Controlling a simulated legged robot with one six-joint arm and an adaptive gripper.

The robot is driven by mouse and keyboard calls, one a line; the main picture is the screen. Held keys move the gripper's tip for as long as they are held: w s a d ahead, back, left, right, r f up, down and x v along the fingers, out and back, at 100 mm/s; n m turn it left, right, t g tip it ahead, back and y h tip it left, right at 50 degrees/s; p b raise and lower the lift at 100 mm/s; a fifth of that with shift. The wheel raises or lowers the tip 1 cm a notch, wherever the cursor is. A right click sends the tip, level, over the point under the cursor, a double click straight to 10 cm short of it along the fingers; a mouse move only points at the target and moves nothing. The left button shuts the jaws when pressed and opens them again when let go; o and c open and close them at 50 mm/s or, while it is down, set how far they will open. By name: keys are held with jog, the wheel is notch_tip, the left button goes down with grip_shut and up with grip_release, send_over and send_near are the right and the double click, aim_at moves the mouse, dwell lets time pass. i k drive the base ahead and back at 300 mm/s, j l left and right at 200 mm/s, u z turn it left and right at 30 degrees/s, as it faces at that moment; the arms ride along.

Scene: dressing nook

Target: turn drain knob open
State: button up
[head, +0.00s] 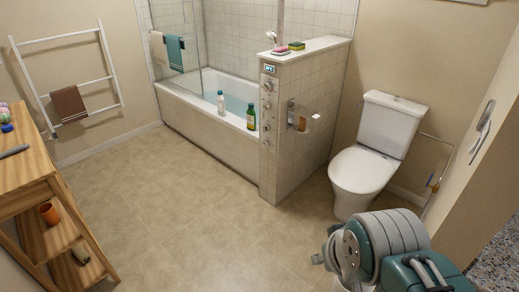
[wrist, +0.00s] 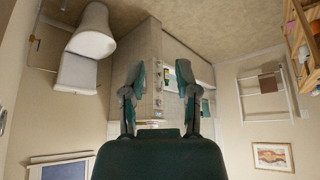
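Several round metal knobs sit in a column on the narrow tiled end of the half wall beside the bathtub (head: 205,112). The upper knob (head: 268,86) is below a small display panel (head: 270,69), and the lowest knob (head: 266,145) is about halfway down. I cannot tell which one is the drain knob or how it is turned. My gripper (wrist: 159,78) shows in the wrist view with its two fingers spread apart and nothing between them. In the head view my folded arm is at the bottom right, well away from the knobs.
A toilet (head: 367,160) stands right of the tiled half wall (head: 308,120). A wooden shelf unit (head: 30,180) is at the left. The tan floor (head: 190,200) between is clear.

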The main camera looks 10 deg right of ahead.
aim_at(266, 144)
jog(key=i+j+z, duration=0.45)
jog(key=j+z, duration=0.15)
jog(key=z, duration=0.2)
jog(key=i+j+z, duration=0.1)
jog(key=j+z, duration=0.2)
jog(key=z, duration=0.15)
jog(key=j+z, duration=0.65)
jog(key=j, duration=0.8)
jog(key=j+z, duration=0.3)
jog(key=j, duration=2.25)
jog(key=i+j, duration=0.15)
jog(key=i, duration=0.25)
